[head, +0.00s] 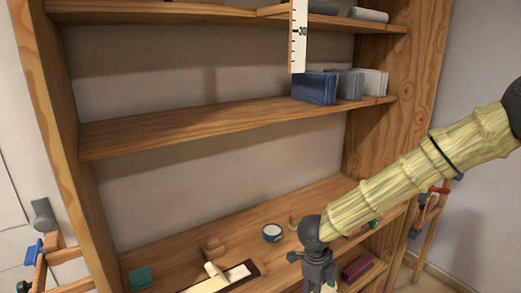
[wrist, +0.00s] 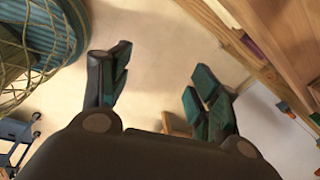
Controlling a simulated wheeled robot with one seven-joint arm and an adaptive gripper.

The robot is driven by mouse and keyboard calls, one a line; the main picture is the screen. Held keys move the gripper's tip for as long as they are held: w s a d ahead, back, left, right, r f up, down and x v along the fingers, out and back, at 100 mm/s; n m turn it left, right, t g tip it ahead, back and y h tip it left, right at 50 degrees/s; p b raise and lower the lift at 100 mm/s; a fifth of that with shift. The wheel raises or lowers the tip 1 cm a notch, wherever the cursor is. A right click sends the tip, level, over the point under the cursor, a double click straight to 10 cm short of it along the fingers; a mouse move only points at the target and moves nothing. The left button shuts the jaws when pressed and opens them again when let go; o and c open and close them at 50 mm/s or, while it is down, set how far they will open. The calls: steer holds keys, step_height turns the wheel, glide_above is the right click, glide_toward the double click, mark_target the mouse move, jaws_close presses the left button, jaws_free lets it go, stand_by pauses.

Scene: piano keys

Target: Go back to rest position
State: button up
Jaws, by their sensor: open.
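My gripper (head: 318,275) is in the lower right of the head view, at the end of my pale yellow-green sleeved arm and in front of the lower shelf. Its lower end is near the bottom edge of that picture. In the wrist view my gripper (wrist: 165,60) has its two dark, teal-tinted fingers spread wide apart. Only pale floor shows between them, and nothing is held. No piano keys can be clearly made out.
A wooden shelf unit (head: 230,115) fills the head view. Blue and grey boxes (head: 314,88) stand on its middle shelf. A round tin (head: 272,232) and a green box (head: 141,278) are on the lower shelf. A striped basket-like object (wrist: 35,35) is left in the wrist view.

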steer(key=s+d+f+n+t+h, duration=0.1)
steer(key=s+d+f+n, duration=0.2)
steer(key=s+f+n, duration=0.55)
steer(key=s+d+f+n+t, duration=0.1)
steer(key=s+d+f+n, duration=0.3)
steer(key=f, duration=0.7)
steer(key=s+f+n+g+y, duration=0.1)
steer(key=s+f+n, duration=0.2)
steer(key=s+n, duration=0.3)
steer(key=s+a+f+n+g+y, duration=0.1)
steer(key=s+f+n, duration=0.3)
steer(key=s, duration=1)
steer(key=n, duration=0.3)
steer(key=shift+s+g+y, duration=0.3)
steer(key=shift+y, duration=0.1)
